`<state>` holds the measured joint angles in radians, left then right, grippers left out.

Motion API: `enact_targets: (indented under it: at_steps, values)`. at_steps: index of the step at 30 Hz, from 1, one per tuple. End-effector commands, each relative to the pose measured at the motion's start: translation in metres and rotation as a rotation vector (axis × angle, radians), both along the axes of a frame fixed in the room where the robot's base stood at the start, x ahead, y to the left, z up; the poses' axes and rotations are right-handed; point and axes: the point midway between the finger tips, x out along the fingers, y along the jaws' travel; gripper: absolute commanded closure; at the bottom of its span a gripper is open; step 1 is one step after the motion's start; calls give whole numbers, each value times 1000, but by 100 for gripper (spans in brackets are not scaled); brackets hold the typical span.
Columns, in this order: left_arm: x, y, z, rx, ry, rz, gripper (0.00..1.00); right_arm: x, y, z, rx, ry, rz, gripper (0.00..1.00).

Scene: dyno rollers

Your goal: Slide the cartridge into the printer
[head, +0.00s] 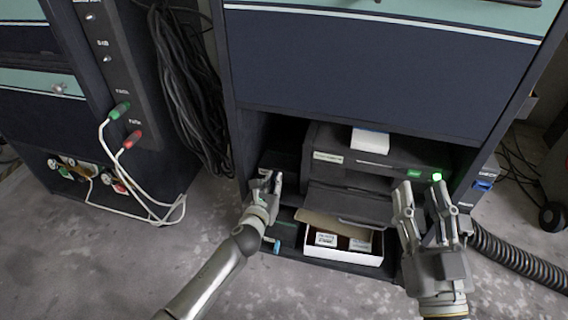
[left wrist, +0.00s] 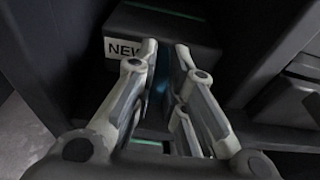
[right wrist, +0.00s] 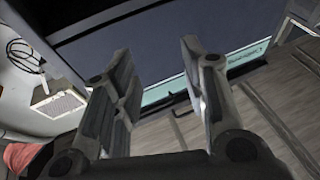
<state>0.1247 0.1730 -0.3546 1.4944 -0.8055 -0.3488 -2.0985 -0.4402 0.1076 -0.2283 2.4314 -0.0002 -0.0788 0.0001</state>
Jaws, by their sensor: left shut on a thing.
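The dark printer (head: 335,158) stands on the cabinet shelf, with a green light lit at its right. A dark panel (head: 350,203) sticks out low at its front. My left gripper (head: 268,178) is left of the printer, at a dark holder (left wrist: 180,28) labelled "NEW". In the left wrist view, its fingers (left wrist: 166,60) are closed around a dark thing with a blue tint, apparently the cartridge (left wrist: 160,84). The fingers hide most of it. My right gripper (head: 423,188) is open and empty in front of the printer's right end.
An open white box (head: 342,253) with labelled packs stands on the lower shelf. A small blue item (head: 277,247) lies left of it. A ribbed hose (head: 515,262) runs at the right. Cables (head: 150,200) hang from the left cabinet. The floor in front is clear.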

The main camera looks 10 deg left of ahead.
Motion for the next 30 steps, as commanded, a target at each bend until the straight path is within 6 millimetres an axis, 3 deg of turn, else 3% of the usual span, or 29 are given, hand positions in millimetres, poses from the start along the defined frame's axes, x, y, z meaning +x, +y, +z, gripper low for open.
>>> enact_targets:
  at_steps: [30]
  values:
    - [1, 0, 5, 0, -4, -1, 100, 4, -1, -20, -27, 108, -6, 60]
